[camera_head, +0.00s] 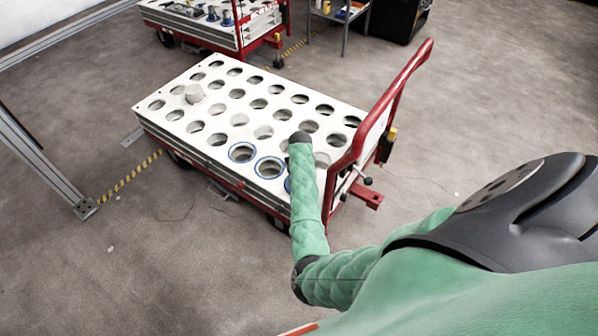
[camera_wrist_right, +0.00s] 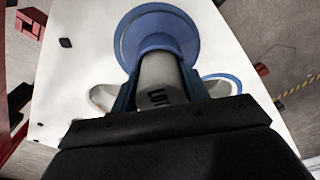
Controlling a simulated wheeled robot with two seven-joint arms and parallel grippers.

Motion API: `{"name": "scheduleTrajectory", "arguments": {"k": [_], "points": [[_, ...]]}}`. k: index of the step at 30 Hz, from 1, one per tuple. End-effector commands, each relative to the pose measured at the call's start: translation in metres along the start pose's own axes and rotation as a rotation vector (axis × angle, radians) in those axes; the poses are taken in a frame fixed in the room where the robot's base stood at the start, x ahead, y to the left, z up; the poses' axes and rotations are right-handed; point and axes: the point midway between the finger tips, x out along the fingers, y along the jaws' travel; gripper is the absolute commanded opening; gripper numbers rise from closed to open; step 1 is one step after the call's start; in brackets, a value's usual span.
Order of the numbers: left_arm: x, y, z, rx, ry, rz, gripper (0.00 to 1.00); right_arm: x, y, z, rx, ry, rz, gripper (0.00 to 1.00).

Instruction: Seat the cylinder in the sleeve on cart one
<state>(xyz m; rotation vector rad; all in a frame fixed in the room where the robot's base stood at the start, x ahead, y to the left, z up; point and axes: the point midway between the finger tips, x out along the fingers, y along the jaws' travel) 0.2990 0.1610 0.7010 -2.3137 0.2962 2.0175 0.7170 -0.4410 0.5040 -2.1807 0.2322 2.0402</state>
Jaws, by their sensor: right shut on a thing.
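My right gripper (camera_wrist_right: 160,80) is shut on a pale grey cylinder (camera_wrist_right: 157,72) with dark lettering on its side. A round blue-rimmed sleeve (camera_wrist_right: 125,42) in the white deck lies directly beyond the cylinder's far end in the wrist view. I cannot tell whether that end is above the sleeve or inside it. In the head view, cart one (camera_head: 220,147) has a white deck with rows of holes. Two blue-rimmed sleeves (camera_head: 242,152) show at its near edge, and a third is partly behind my right arm. That arm hides the right gripper and held cylinder. My left gripper is out of view.
A second red cart (camera_head: 215,25) stands behind. A metal frame post (camera_head: 45,165) is at left; floor between is clear.

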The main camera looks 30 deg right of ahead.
Motion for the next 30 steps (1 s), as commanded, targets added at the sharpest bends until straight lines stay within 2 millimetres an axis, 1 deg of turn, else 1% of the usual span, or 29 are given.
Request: {"name": "scheduleTrajectory", "arguments": {"k": [8,9,11,12,20,23,26,30], "points": [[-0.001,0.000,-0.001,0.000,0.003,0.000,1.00,0.001,0.000,0.000,0.000,0.001,0.001,0.02],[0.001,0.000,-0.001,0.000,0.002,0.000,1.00,0.002,0.000,0.000,0.000,0.000,0.000,0.53],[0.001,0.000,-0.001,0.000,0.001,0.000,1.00,0.002,0.000,0.000,0.000,0.000,0.000,0.65],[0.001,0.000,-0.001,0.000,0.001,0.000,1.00,0.002,0.000,0.000,0.000,0.000,0.000,0.67],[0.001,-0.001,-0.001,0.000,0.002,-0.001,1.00,0.001,0.000,0.000,0.000,0.000,0.000,0.67],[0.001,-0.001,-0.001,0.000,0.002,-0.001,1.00,-0.003,0.000,0.000,0.000,0.001,0.000,0.67],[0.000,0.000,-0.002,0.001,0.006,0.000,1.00,-0.014,0.000,-0.001,0.000,0.002,0.001,0.67],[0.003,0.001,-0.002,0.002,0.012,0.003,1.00,-0.039,0.000,-0.001,0.000,0.003,0.001,0.67]]}}
